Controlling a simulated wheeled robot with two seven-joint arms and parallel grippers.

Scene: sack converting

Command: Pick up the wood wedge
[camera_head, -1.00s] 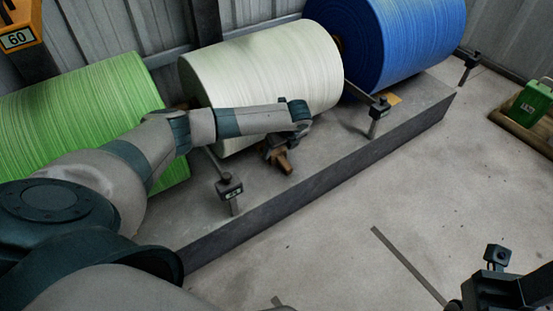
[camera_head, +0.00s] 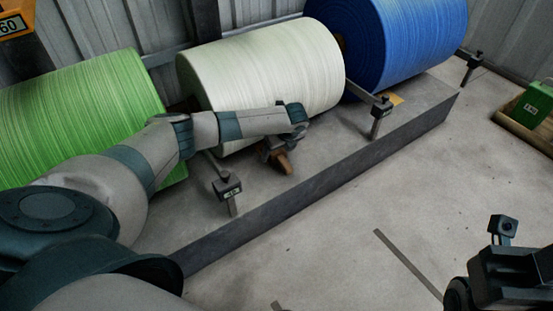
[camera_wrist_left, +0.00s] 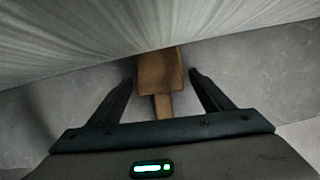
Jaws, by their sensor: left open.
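The brown wood wedge (camera_head: 284,163) lies on the grey platform at the front of the white roll. In the left wrist view the wood wedge (camera_wrist_left: 160,72) has a wide block against the roll's underside and a narrower handle toward my palm. My left gripper (camera_head: 275,156) is low beside the roll, partly covering the wedge. In the wrist view the left gripper (camera_wrist_left: 161,78) is open, one finger on each side of the wedge, with gaps on both sides. Part of my right gripper's dark body (camera_head: 500,275) shows at the lower right; its fingers cannot be made out.
The white roll (camera_head: 265,75) rests between a green roll (camera_head: 90,105) and a blue roll (camera_head: 400,40) on the platform (camera_head: 330,185). Metal posts (camera_head: 228,188) (camera_head: 380,118) stand along its front. A green box (camera_head: 533,105) is far right. The floor ahead is clear.

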